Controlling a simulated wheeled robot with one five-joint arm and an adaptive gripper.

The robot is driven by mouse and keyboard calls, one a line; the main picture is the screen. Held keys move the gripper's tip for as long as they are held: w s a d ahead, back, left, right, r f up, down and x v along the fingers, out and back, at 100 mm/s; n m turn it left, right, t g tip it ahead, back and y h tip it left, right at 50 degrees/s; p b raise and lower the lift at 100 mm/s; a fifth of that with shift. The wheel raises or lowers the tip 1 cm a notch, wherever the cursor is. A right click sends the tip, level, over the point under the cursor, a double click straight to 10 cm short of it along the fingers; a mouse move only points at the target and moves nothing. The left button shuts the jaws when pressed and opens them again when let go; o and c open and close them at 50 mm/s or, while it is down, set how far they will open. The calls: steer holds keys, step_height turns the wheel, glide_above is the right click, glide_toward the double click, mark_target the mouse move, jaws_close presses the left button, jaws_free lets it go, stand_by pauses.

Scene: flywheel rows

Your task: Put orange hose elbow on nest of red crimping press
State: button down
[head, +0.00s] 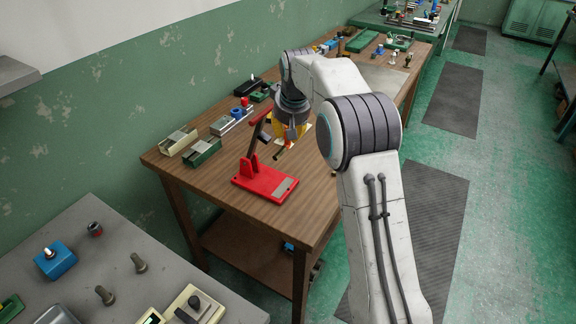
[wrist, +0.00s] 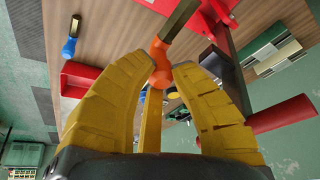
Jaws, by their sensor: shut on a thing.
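My gripper (head: 291,132) is above the wooden bench, just behind and right of the red crimping press (head: 265,184). In the wrist view its yellow fingers (wrist: 163,68) are shut on the orange hose elbow (wrist: 158,58). A brass-coloured hexagonal piece (wrist: 180,18) adjoins the elbow's upper end; it appears to be part of it. The press has a flat red base with a grey plate and a raised lever with a red grip (wrist: 285,117). The nest cannot be made out clearly. The elbow appears apart from the press.
A beige box (head: 179,141) and a green box (head: 202,152) stand left of the press. Small parts and tools lie behind it along the bench. A grey table (head: 75,285) with several parts is at the front left.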

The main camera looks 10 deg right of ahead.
step_height(320, 180, down, 12)
stand_by(0.6)
steer(key=shift+f, duration=0.1)
steer(key=shift+f+b, duration=0.35)
steer(key=shift+b, duration=0.05)
steer(key=shift+f, duration=0.15)
steer(key=c, duration=1.2)
jaws_free()
steer(key=shift+o, duration=0.2)
